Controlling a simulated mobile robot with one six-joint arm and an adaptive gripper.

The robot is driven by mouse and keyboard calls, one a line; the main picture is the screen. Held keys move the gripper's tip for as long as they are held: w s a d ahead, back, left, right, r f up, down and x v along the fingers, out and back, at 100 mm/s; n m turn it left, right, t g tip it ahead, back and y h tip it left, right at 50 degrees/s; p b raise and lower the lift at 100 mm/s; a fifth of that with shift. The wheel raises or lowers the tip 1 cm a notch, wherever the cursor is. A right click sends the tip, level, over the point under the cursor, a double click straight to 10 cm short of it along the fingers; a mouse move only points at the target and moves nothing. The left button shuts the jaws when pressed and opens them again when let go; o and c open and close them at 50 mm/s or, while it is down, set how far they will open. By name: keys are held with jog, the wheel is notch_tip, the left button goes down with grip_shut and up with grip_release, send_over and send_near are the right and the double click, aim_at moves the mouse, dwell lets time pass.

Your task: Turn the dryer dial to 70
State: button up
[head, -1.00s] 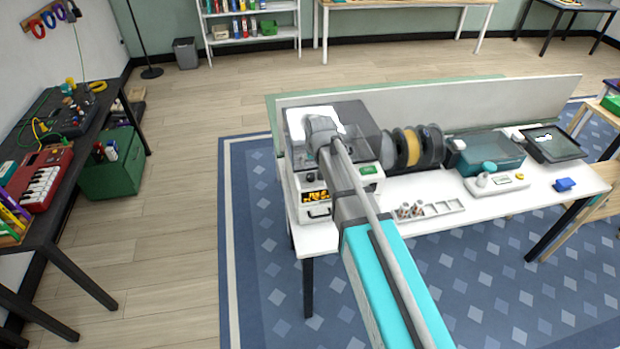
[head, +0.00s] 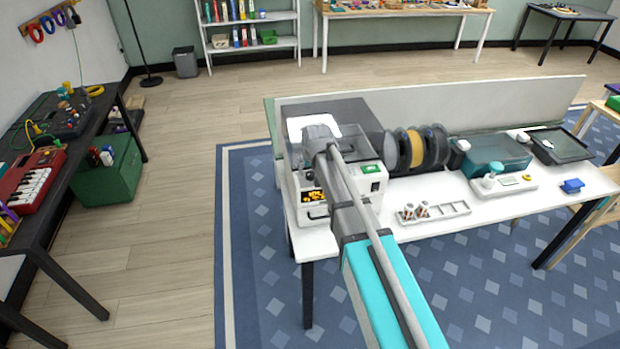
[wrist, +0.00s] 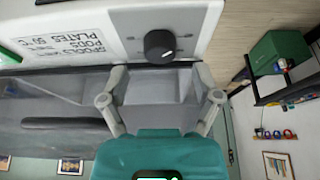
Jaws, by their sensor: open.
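The dryer (head: 373,172) is a white and grey machine at the left end of the white table, with a small green screen and an amber display. Its black dial (wrist: 160,45) shows in the wrist view on a pale front panel; its white mark points right and slightly down. In the head view my arm hides the dial. My gripper (wrist: 160,78) is open and empty, its two fingers spread to either side below the dial in the wrist picture. I cannot tell whether a fingertip touches the panel.
A printed label (wrist: 72,35) is beside the dial. Several filament spools (head: 415,148), a teal box (head: 497,153) and a small parts tray (head: 452,209) stand right of the dryer. A low screen panel (head: 480,107) runs behind. Floor left of the table is clear.

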aim_at(310, 173)
jog(key=shift+b+x, duration=1.1)
jog(key=shift+x, duration=0.4)
jog(key=c, duration=1)
jog(key=shift+a, duration=0.15)
grip_shut()
